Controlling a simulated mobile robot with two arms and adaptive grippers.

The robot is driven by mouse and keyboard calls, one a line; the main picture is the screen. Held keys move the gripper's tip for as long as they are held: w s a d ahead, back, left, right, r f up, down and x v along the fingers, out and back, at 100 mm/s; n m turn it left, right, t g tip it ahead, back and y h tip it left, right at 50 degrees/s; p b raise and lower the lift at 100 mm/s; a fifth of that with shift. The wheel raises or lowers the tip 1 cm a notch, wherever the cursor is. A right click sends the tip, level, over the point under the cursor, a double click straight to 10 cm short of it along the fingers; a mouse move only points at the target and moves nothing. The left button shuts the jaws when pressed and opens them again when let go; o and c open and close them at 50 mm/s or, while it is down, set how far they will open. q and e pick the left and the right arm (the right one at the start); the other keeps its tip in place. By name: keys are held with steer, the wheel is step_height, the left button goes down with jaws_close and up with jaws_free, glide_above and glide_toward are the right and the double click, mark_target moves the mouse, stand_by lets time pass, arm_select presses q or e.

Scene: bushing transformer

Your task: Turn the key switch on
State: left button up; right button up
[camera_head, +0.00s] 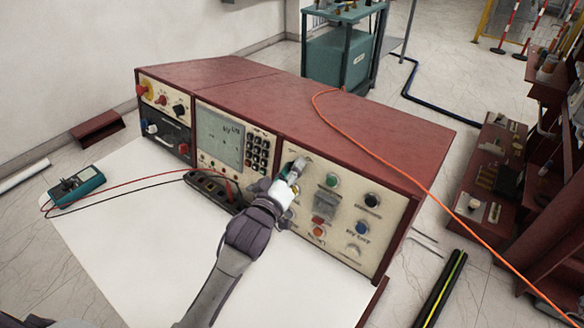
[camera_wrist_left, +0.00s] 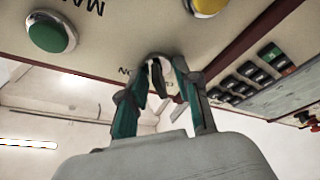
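The key switch (camera_wrist_left: 157,78) is on the cream right-hand panel of the red console, seen close up in the left wrist view. My left gripper (camera_wrist_left: 164,68) reaches up to it, its two fingers drawn close together on either side of the key. They appear to be shut on it, though the contact is partly hidden by the fingertips. In the head view my left gripper (camera_head: 297,166) is at the upper left of this panel and hides the key switch. My right gripper is not in view.
An orange cable (camera_head: 405,195) crosses the console top. A multimeter (camera_head: 76,187) rests on the white tabletop (camera_head: 150,250).

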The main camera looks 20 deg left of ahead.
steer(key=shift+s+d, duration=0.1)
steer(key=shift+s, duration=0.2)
arm_select(q)
steer(key=shift+c, duration=0.8)
jaws_close()
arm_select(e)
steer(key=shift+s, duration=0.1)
